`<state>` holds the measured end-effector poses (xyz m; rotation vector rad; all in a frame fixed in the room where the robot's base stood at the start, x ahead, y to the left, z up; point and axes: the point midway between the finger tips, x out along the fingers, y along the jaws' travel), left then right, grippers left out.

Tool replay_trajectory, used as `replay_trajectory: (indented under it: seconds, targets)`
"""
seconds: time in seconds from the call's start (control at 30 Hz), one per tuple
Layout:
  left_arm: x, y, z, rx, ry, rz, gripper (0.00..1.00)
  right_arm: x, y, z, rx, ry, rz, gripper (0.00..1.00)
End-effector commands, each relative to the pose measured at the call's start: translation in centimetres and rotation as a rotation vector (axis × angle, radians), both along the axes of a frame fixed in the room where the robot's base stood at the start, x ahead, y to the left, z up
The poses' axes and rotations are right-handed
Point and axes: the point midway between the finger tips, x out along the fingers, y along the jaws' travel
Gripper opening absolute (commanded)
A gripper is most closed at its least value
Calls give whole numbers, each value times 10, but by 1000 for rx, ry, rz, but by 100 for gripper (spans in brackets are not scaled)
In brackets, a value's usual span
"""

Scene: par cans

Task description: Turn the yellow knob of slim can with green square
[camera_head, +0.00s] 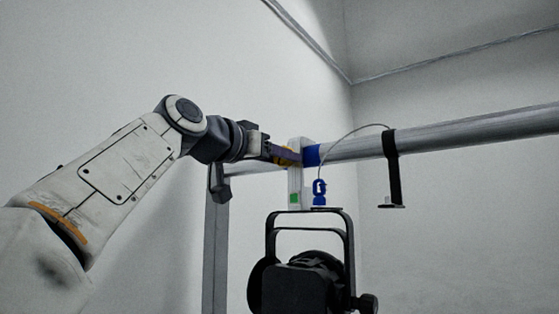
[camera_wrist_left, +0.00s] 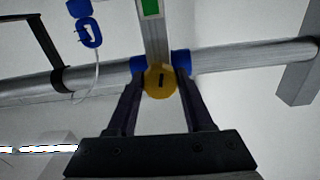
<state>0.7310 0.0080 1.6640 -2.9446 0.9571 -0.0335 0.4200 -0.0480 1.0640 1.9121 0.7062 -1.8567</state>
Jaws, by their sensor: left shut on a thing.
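The yellow knob (camera_wrist_left: 160,82) sits between the two dark fingers of my left gripper (camera_wrist_left: 158,75), in front of the pipe. The left gripper is shut on it, with a finger on each side. In the head view my left gripper (camera_head: 280,153) reaches the clamp from the left and mostly hides the knob. A pale clamp strip (camera_head: 296,174) hangs from the pipe and carries the green square (camera_head: 294,198), also visible in the wrist view (camera_wrist_left: 150,7). Below it is a black can (camera_head: 303,285) with a yoke (camera_head: 310,213). My right gripper is not in view.
A horizontal metal pipe (camera_head: 460,129) runs right, with a blue band (camera_head: 311,155) beside the clamp. A black strap (camera_head: 390,160) hangs from it. A thin cable (camera_head: 350,131) and blue clip (camera_head: 319,189) hang near the clamp. A post (camera_head: 215,250) stands left.

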Motion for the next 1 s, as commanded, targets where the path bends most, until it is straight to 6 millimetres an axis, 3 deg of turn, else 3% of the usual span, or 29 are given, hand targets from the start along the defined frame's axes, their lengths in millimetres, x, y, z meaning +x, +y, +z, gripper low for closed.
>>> replay_trajectory:
  seconds: [1.0]
  targets:
    - [3, 3, -1, 786, -562, 1, 0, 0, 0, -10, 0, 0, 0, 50]
